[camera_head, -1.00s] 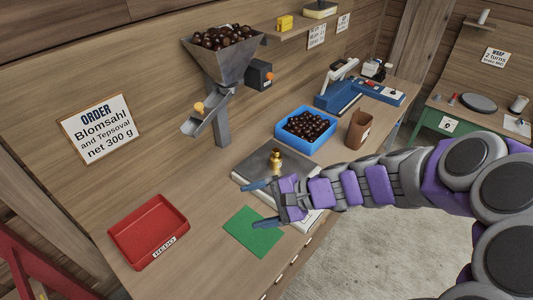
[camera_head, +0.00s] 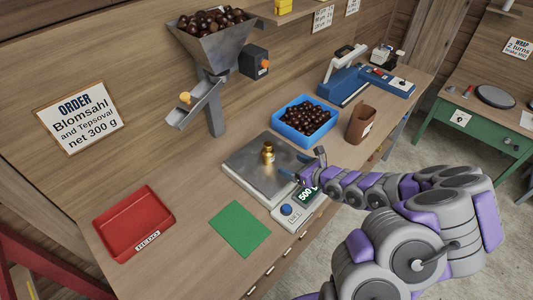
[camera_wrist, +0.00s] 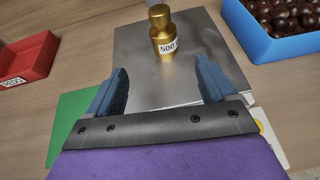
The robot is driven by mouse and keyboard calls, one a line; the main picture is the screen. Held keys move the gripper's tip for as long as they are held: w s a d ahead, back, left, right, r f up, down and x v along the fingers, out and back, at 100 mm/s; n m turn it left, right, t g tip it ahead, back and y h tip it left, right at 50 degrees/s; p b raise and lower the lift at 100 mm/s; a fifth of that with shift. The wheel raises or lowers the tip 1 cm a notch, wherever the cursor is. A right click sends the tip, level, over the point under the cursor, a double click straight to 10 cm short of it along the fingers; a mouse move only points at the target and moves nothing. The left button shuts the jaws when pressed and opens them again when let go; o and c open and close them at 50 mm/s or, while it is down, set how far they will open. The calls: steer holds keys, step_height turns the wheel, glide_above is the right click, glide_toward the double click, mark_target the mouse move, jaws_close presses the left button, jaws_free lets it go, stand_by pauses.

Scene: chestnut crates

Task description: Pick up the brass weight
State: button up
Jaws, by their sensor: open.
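The brass weight (camera_head: 268,152) stands upright on the steel plate of the scale (camera_head: 245,171). In the wrist view the brass weight (camera_wrist: 164,34) carries a white label reading 500 and stands ahead of my fingers, a little apart from them. My gripper (camera_head: 292,166) is at the right front edge of the plate, with its blue fingers pointing toward the weight. In the wrist view my gripper (camera_wrist: 160,88) is open and empty, and the weight is roughly in line with the gap. The scale's display (camera_head: 308,192) is partly hidden by my arm and shows 500.
A blue crate of chestnuts (camera_head: 305,122) stands behind the scale, with a brown paper bag (camera_head: 361,122) to its right. A green mat (camera_head: 240,228) lies in front, and a red tray (camera_head: 130,222) stands at left. A metal hopper (camera_head: 212,48) with chestnuts stands behind.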

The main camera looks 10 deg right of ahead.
mark_target(271, 157)
steer(key=w+f, duration=0.1)
steer(key=w, duration=0.1)
steer(key=w+a+f+b, duration=0.1)
steer(key=w, duration=0.1)
steer(key=w+a+f, duration=0.1)
steer(key=w, duration=0.1)
steer(key=shift+w+f, duration=0.3)
steer(key=shift+f, duration=0.05)
steer(key=w+a, duration=0.1)
steer(key=a, duration=0.1)
steer(key=w+a+f+b, duration=0.1)
steer(key=shift+w+a+f, duration=0.15)
steer(key=shift+w+a, duration=0.2)
steer(key=shift+w+a+f+b, duration=0.15)
steer(key=shift+w+f, duration=0.25)
steer(key=shift+w, duration=0.25)
steer(key=shift+w+a+f+b, duration=0.15)
steer(key=shift+w+f, duration=0.25)
steer(key=shift+w, duration=0.2)
steer(key=shift+w+d, duration=0.1)
steer(key=shift+w, duration=0.2)
steer(key=shift+a, duration=0.4)
steer(key=shift+c, duration=0.7)
steer(key=shift+a, duration=0.15)
steer(key=c, duration=0.3)
steer(key=shift+d, duration=0.4)
steer(key=c, duration=0.7)
steer(key=shift+a, duration=0.15)
jaws_close()
